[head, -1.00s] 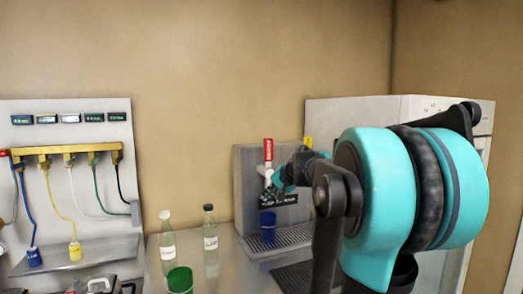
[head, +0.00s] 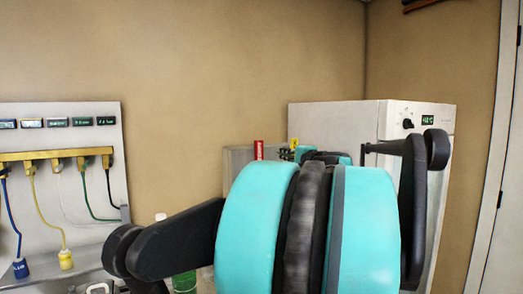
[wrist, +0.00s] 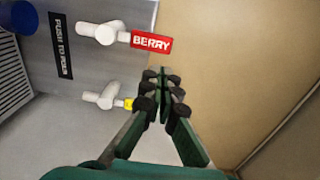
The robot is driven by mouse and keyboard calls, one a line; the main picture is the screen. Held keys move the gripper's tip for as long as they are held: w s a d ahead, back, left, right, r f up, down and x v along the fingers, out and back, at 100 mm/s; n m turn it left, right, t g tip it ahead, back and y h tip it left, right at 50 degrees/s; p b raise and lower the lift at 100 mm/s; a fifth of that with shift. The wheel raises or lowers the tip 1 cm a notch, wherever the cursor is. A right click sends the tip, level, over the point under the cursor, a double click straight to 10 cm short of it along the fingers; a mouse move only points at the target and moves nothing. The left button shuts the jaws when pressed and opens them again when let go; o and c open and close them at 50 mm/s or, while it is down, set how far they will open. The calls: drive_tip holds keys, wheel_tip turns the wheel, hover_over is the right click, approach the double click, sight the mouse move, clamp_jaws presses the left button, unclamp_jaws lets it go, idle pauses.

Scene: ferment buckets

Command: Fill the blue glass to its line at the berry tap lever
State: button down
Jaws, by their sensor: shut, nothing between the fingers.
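The red berry lever (wrist: 151,41), marked BERRY, sits on a white tap in the wrist view; its top (head: 258,150) shows upright in the head view. The blue glass (wrist: 10,16) is cut off at the upper left of the wrist view, by the drip grate; my arm hides it in the head view. Its line and any liquid cannot be seen. My gripper (wrist: 163,79) is shut and empty. In the wrist picture its tips are below and right of the red lever, with a visible gap, and right of the yellow lever (wrist: 130,103).
A black PUSH TO POUR sign (wrist: 61,45) is on the grey dispenser (wrist: 100,72). A white cabinet (head: 370,118) stands right of it. A green glass (head: 184,284) is partly hidden by my arm. A hose panel (head: 62,135) is at left.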

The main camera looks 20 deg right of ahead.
sight(260, 146)
drive_tip(key=w+a, duration=0.1)
drive_tip(key=w, duration=0.8)
drive_tip(key=w+a, duration=0.1)
drive_tip(key=w, duration=0.4)
drive_tip(key=shift+a, duration=0.35)
drive_tip(key=shift+w+a+r+g, duration=0.15)
drive_tip(key=shift+w+r+g, duration=0.05)
drive_tip(key=shift+w+g, duration=0.45)
drive_tip(key=shift+w+a+r+g, duration=0.1)
drive_tip(key=shift+w+r+g, duration=0.05)
drive_tip(key=shift+w+g, duration=0.45)
drive_tip(key=shift+x, duration=0.85)
drive_tip(key=shift+r, duration=0.25)
idle(0.5)
